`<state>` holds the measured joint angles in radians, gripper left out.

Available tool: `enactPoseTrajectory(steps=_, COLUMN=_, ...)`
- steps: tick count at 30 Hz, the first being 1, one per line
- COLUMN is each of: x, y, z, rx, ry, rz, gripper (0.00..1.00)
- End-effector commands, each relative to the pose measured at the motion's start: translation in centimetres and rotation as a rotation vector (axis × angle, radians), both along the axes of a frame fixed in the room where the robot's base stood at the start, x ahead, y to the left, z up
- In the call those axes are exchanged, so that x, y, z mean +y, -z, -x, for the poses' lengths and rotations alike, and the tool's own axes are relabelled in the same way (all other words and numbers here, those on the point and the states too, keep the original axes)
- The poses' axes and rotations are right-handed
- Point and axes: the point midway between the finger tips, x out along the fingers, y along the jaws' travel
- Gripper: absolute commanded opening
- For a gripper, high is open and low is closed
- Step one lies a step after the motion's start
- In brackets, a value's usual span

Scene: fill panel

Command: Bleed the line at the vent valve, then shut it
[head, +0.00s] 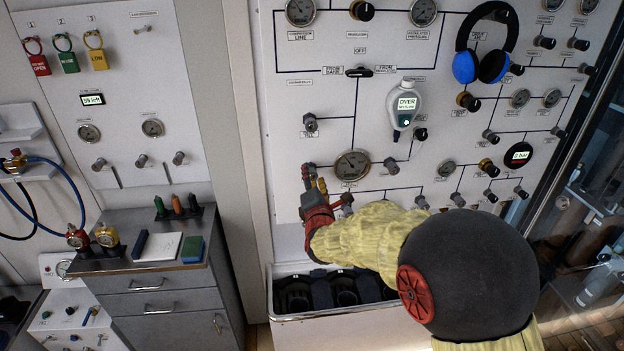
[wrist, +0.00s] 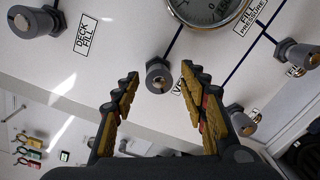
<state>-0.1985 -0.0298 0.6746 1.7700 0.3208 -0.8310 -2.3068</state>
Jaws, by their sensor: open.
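In the wrist view, a small round grey valve knob (wrist: 158,76) sits on the white panel, with a label starting "VE" beside it, partly hidden by a finger. My gripper (wrist: 160,84) is open, its two yellow-padded fingers on either side of the knob in the picture. Nothing is held. I cannot tell how far the fingertips are from the panel. In the head view, my gripper (head: 314,182) is at the panel, left of and a little below a round gauge (head: 352,165). There my gripper and arm hide much of the vent valve's area.
A knob labelled "DECK FILL" (wrist: 36,22) and a knob near the "FILL PRESSURE" label (wrist: 298,55) flank the valve. An open bin (head: 340,312) is below my arm. Headphones (head: 487,45) and a hand-held meter (head: 404,105) hang on the panel. A drawer cabinet (head: 150,300) stands left.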

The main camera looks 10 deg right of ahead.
Motion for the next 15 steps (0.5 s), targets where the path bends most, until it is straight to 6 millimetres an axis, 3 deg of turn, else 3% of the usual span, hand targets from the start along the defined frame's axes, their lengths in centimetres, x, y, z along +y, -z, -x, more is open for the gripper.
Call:
enactPoseTrajectory(steps=8, x=0.1, y=-0.2, z=1.0, rx=-0.001, ry=0.000, rz=-0.001, gripper=0.43)
enactPoseTrajectory(steps=15, x=0.3, y=-0.3, z=5.3, rx=-0.001, ry=-0.002, rz=-0.001, gripper=0.43)
